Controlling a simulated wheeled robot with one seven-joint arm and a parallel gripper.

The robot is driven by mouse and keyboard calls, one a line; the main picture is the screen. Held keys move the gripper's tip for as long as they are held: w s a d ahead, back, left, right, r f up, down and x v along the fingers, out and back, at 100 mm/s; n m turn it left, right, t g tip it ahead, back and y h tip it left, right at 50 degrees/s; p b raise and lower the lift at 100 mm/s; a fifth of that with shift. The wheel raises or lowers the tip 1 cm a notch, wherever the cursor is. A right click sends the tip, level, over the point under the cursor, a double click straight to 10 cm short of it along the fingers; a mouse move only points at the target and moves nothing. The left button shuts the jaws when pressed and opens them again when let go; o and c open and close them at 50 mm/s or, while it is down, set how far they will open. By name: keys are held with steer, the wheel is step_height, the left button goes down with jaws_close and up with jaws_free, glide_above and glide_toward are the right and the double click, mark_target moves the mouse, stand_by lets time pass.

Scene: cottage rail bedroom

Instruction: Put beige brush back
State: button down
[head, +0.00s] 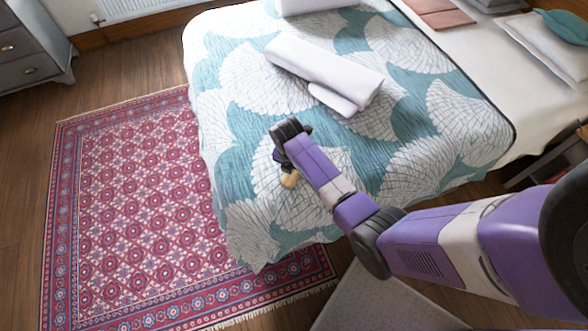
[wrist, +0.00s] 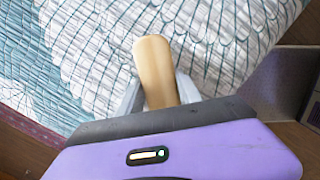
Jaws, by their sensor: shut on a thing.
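The beige brush (wrist: 155,70) is held in my gripper (wrist: 157,95) in the wrist view. Its smooth rounded end points away from my wrist, and its lower part is hidden by the gripper body. The grey fingers are shut on it from both sides. In the head view a small beige part of the brush (head: 290,179) shows beside the end of my arm, over the near edge of the bed; most of my gripper is hidden there by the wrist. I cannot tell how far the brush is above the cover.
The bed (head: 400,80) has a teal and white patterned cover. Folded white towels (head: 322,70) lie on it. A red patterned rug (head: 140,210) covers the floor on the left. A grey dresser (head: 30,45) stands at the far left. Pillows (head: 550,45) lie at the upper right.

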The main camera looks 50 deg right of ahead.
steer(key=c, duration=0.8)
jaws_free()
steer(key=shift+f, duration=0.1)
step_height(320, 180, up, 12)
steer(key=a, duration=0.2)
steer(key=s+a+f+m+t, duration=0.4)
steer(key=s+a+m+t, duration=0.2)
steer(key=s+a+m, duration=0.45)
steer(key=s+a+r+m+t, duration=0.2)
steer(key=s+r+m+t, duration=0.1)
steer(key=r, duration=0.5)
steer(key=s+a+r+m+t+y, duration=0.1)
steer(key=s+a+r+m+t, duration=0.1)
steer(key=s+r, duration=0.4)
steer(key=s+a+r+m+t, duration=0.3)
steer(key=s+a+r+m, duration=0.1)
steer(key=r, duration=0.8)
steer(key=shift+s+a+m+t+y, duration=0.1)
steer(key=shift+s+m+t+y, duration=0.25)
steer(key=shift+s, duration=0.4)
